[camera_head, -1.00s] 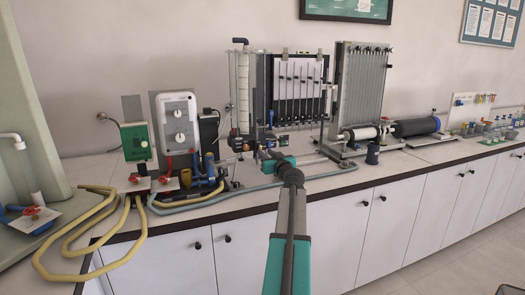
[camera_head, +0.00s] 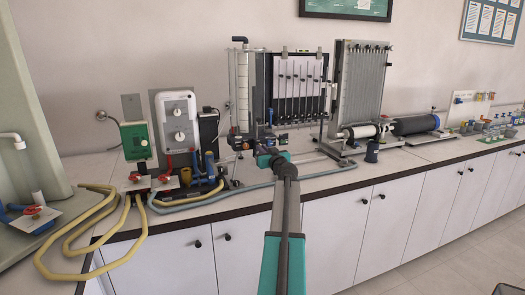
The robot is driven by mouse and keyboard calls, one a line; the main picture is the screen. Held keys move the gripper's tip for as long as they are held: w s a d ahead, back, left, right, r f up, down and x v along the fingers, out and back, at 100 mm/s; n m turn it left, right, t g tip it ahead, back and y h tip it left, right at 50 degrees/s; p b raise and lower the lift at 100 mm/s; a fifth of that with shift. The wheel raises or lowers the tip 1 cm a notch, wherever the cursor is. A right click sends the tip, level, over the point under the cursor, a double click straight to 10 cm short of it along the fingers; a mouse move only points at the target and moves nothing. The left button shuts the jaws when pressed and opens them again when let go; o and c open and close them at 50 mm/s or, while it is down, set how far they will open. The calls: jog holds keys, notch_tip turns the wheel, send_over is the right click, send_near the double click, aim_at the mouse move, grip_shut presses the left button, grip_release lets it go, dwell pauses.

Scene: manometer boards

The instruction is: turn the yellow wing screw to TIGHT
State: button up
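I cannot make out the yellow wing screw in the head view; it is too small or hidden. My gripper (camera_head: 262,152) is at the end of my arm, low in front of the manometer board (camera_head: 298,90) with several upright tubes. It is close to small dark and blue fittings (camera_head: 240,143) at the foot of the boards. Its fingers are small and partly hidden by my wrist, so I cannot tell whether they are open or shut, or whether they touch anything.
A grey-blue hose (camera_head: 230,192) runs along the bench front below my gripper. Yellow hoses (camera_head: 90,228), red valves and a green box (camera_head: 136,141) stand left. A grey tube board (camera_head: 358,85), a dark cylinder (camera_head: 415,125) and a dark blue cup (camera_head: 371,152) stand right.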

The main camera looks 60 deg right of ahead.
grip_shut()
jog(key=shift+m+b, duration=0.5)
jog(key=shift+b, duration=0.05)
jog(key=m+b, duration=0.1)
jog(key=m, duration=0.4)
jog(key=m+b, duration=0.1)
jog(key=m, duration=0.5)
jog(key=m+b, duration=0.1)
jog(key=m, duration=0.5)
jog(key=shift+s+d+f, duration=0.2)
jog(key=shift+s+d, duration=0.05)
dwell(0.3)
